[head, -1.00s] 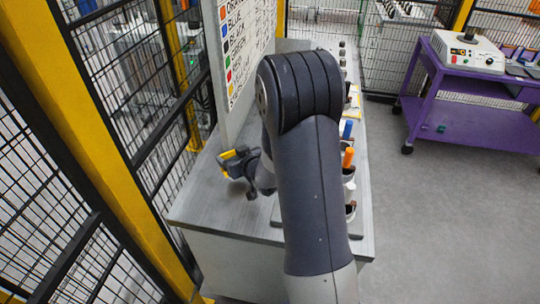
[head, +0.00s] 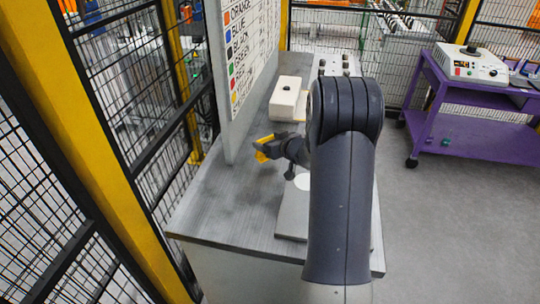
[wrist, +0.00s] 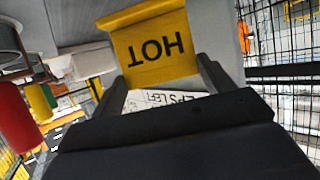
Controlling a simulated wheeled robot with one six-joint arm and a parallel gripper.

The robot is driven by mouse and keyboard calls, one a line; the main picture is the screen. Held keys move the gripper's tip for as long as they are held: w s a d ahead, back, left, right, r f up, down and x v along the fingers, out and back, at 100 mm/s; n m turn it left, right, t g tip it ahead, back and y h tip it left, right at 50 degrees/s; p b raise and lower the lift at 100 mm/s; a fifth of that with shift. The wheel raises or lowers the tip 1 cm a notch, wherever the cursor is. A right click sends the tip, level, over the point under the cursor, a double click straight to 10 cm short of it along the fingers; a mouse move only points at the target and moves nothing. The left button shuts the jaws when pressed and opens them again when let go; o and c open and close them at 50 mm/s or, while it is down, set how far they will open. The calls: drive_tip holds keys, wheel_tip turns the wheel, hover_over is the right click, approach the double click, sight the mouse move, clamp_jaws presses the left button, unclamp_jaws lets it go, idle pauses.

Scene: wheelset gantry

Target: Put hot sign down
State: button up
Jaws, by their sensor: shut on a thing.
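The hot sign (wrist: 155,48) is a bent yellow plate with black letters HOT, which read upside down in the wrist view. My gripper (wrist: 162,82) is shut on it, with one dark finger at each side of its lower part. In the head view the sign (head: 264,149) is a small yellow shape at the tip of my gripper (head: 274,148), apparently above the grey bench top (head: 215,210), near the foot of the white board. I cannot tell the exact gap to the bench. My arm hides the right part of the bench.
The upright white board (head: 243,75) with colour names stands left of and behind my gripper. A white box (head: 286,97) with a black button sits further back. A purple cart (head: 475,140) stands at right. Mesh fencing runs along the left. The bench's front left is clear.

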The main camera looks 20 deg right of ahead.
drive_tip(key=shift+f, duration=2.1)
drive_tip(key=o, duration=1)
drive_tip(key=shift+f, duration=0.1)
drive_tip(key=shift+r, duration=0.2)
drive_tip(key=b+v, duration=0.1)
drive_tip(key=v, duration=1.1)
drive_tip(key=shift+f, duration=0.1)
